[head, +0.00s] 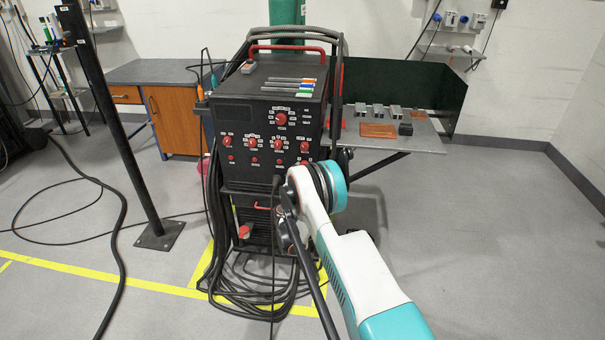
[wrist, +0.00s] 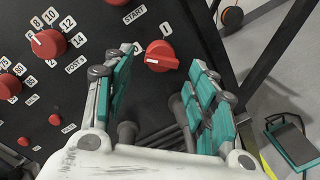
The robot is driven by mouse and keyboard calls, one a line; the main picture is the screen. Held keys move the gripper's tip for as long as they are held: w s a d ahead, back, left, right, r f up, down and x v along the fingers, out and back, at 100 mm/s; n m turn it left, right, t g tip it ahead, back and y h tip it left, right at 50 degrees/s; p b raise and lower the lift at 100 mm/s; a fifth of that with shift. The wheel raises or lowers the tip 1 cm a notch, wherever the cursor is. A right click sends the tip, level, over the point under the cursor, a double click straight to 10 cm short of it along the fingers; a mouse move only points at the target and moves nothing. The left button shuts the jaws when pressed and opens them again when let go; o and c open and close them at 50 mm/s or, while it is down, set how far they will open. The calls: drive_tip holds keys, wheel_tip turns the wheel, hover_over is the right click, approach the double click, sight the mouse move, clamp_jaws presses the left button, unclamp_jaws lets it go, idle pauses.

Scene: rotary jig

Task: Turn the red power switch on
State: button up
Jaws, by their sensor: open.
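The red power switch (wrist: 160,56) shows in the wrist view on the black front panel, with a white "0" label to its upper left and an "I" label above it. Its red handle points to the right, and a white mark shows on its left part. My gripper (wrist: 165,60) is open, with its two teal-padded fingers on either side of the switch. I cannot tell whether either finger touches it. In the head view, the black machine (head: 262,112) stands ahead, and my arm hides the switch and most of my gripper.
Other red knobs (wrist: 48,43) sit left of the switch, and a red button (wrist: 117,2) is above it. A pedal (wrist: 294,142) lies on the floor at right. A metal shelf (head: 420,136) juts out right of the machine. Cables (head: 262,290) are coiled below.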

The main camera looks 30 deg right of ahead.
drive_tip(key=shift+b+x, duration=0.5)
drive_tip(key=shift+x, duration=1.6)
drive_tip(key=c, duration=1)
